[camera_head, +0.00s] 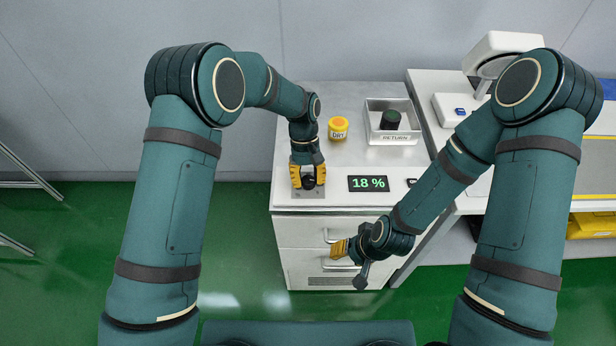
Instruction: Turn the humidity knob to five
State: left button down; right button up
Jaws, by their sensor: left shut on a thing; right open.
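The humidity knob (308,183) is a small black knob on a grey plate (311,194) at the cabinet top's front left. My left gripper (308,180) comes down over it from behind and is shut on it, with its yellow fingers on either side. The fingers partly hide the knob, and I cannot read any scale or pointer on it. A dark display (368,184) to the right of the knob shows "18 %" in green. My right gripper (338,250) is open and empty in front of the cabinet drawers, below the top's front edge.
A yellow jar (338,128) labelled "DRY" stands behind the display. A grey tray (392,138) marked "RETURN" holds a dark cylinder (390,119). A small dark item (411,182) lies right of the display, partly hidden by my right arm. A white device (456,108) stands farther right.

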pick_arm(q)
jog(key=m+y, duration=0.1)
jog(key=m, duration=0.2)
jog(key=m+y, duration=0.1)
jog(key=m, duration=0.2)
jog(key=shift+s+f+m+y, duration=0.15)
jog(key=shift+m+y, duration=0.15)
dwell(0.5)
jog(key=c, duration=0.6)
grip_release()
jog(key=shift+o, duration=0.2)
jog(key=v, duration=1.2)
jog(key=shift+s, duration=0.1)
